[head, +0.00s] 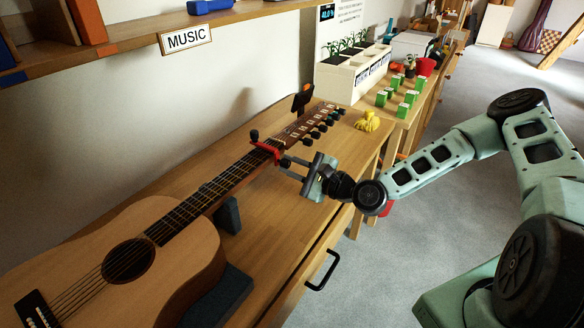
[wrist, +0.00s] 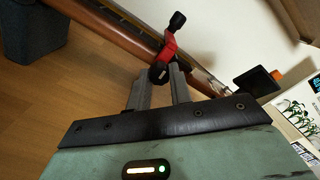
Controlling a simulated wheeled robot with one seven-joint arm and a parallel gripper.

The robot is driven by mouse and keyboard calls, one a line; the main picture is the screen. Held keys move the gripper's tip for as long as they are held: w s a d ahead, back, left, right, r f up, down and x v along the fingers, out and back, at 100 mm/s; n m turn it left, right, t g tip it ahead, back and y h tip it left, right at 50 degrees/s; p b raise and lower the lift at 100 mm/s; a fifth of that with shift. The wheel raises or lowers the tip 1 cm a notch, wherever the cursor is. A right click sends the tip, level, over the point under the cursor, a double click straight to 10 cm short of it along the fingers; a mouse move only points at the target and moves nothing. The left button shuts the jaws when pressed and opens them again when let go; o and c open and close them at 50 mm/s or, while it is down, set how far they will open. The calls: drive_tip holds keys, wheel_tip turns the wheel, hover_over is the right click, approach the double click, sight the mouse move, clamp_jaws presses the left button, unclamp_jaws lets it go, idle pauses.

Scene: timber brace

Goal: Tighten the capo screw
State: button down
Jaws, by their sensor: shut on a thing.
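The acoustic guitar (head: 150,235) lies along the wooden bench, its neck (head: 225,180) pointing to the back. A red capo (head: 267,149) sits across the neck below the headstock; it also shows in the wrist view (wrist: 170,48). The capo's dark screw knob (wrist: 158,73) is on the near side of the neck, between my fingertips. My gripper (head: 285,167) reaches in from the right and is shut on the knob. In the wrist view its two grey fingers (wrist: 158,84) stand on either side of the knob. The knob's far side is hidden.
Dark blocks (head: 228,215) stand under the guitar. A dark clip-on device (head: 302,97) is on the headstock. A yellow object (head: 368,121) lies on the bench behind my gripper. A planter box (head: 350,78) and green-white boxes (head: 392,90) stand further back. A shelf (head: 130,32) overhangs the left.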

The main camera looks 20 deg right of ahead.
drive_tip(key=shift+m, duration=0.4)
drive_tip(key=c, duration=1.3)
unclamp_jaws()
drive_tip(key=shift+o, duration=0.2)
drive_tip(key=v, duration=1.7)
drive_tip(key=shift+s, duration=0.15)
